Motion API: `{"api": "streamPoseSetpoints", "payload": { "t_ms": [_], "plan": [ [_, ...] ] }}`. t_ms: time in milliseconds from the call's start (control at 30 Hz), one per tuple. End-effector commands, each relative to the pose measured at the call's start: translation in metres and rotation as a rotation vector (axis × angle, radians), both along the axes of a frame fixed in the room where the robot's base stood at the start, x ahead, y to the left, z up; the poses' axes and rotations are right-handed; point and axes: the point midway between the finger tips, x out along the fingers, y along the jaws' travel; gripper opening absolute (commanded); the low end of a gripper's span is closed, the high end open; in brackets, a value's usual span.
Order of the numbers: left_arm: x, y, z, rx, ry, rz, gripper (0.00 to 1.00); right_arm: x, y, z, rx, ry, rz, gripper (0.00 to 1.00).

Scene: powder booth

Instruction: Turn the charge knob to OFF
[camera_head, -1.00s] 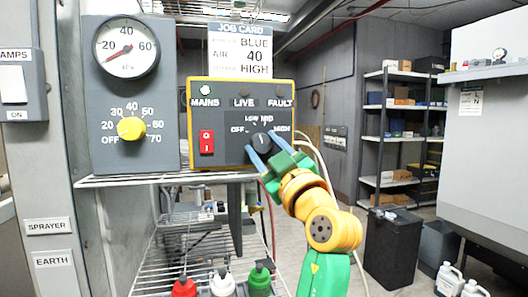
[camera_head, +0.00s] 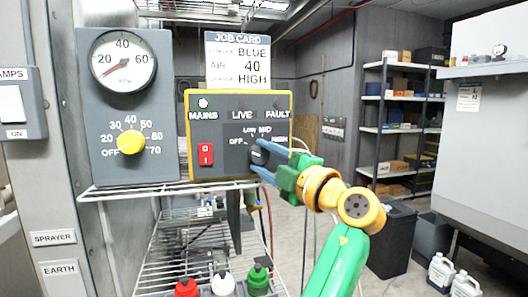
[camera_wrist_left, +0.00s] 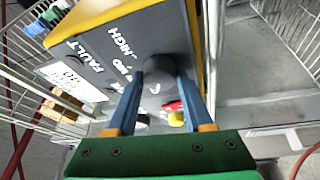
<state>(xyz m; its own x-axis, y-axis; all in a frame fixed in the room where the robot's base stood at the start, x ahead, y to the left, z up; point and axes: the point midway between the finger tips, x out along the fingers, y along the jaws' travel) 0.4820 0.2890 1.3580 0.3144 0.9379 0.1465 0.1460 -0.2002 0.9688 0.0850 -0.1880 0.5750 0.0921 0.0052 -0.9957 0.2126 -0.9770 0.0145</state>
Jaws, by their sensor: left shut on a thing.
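The charge knob (camera_head: 258,154) is a dark round knob on the yellow-edged control box (camera_head: 222,161), with OFF, LOW, MID and HIGH printed around it. My left gripper (camera_head: 260,159) reaches it from the right, with blue fingers on the knob and partly hiding it. In the left wrist view the grey knob (camera_wrist_left: 158,84) sits between the two blue fingers, which are closed on its sides. A white mark shows on its face there, but which label it points to is hard to tell. My right gripper is not in view.
Left of the knob is a red switch (camera_head: 205,154). A grey panel with a yellow knob (camera_head: 131,142) and a gauge (camera_head: 123,61) stands further left. A job card (camera_head: 238,60) is above the box. The box rests on a wire shelf (camera_head: 135,190) with bottles below.

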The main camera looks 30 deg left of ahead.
Motion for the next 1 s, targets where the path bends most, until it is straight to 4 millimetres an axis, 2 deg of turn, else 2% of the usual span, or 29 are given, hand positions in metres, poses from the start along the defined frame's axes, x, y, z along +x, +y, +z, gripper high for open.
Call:
{"api": "streamPoseSetpoints", "payload": {
  "t_ms": [700, 733, 800, 833, 1000],
  "plan": [
    [0.0002, -0.0005, 0.0013, -0.039, -0.052, -0.003, 0.00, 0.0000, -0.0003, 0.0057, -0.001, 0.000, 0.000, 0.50],
    [0.0002, -0.0005, 0.0013, -0.039, -0.052, -0.003, 0.59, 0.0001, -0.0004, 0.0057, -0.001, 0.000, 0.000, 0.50],
    [0.0002, -0.0005, 0.0012, -0.039, -0.050, -0.002, 0.78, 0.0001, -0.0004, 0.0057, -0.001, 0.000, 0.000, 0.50],
    [0.0002, -0.0005, 0.0011, -0.039, -0.050, -0.002, 0.81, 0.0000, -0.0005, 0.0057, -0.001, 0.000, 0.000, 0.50],
    [0.0002, -0.0003, 0.0008, -0.039, -0.050, -0.002, 0.81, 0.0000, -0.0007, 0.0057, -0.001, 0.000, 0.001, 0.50]
  ]
}}
